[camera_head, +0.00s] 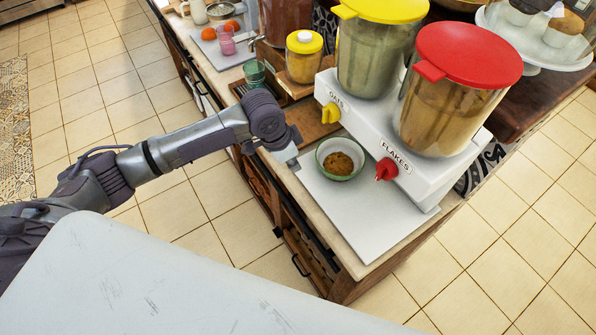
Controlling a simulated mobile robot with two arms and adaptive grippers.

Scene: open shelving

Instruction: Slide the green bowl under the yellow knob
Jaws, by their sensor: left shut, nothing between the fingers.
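The green bowl (346,145) sits upright on a white board (365,222) in front of the dispenser, with brown food in it. It is beside the red knob (386,169), under the FLAKES label. The yellow knob (331,113) is on the dispenser's front by the OATS label, farther back and to the left of the bowl. My left gripper (293,163) is shut and empty, at the left edge of the board. A gap shows between it and the bowl. My right gripper is not in view.
The white dispenser (418,184) carries a yellow-lidded container (375,60) and a red-lidded container (448,112). A yellow-lidded jar (304,60) and a green glass (255,73) stand farther back. The board's near part is clear.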

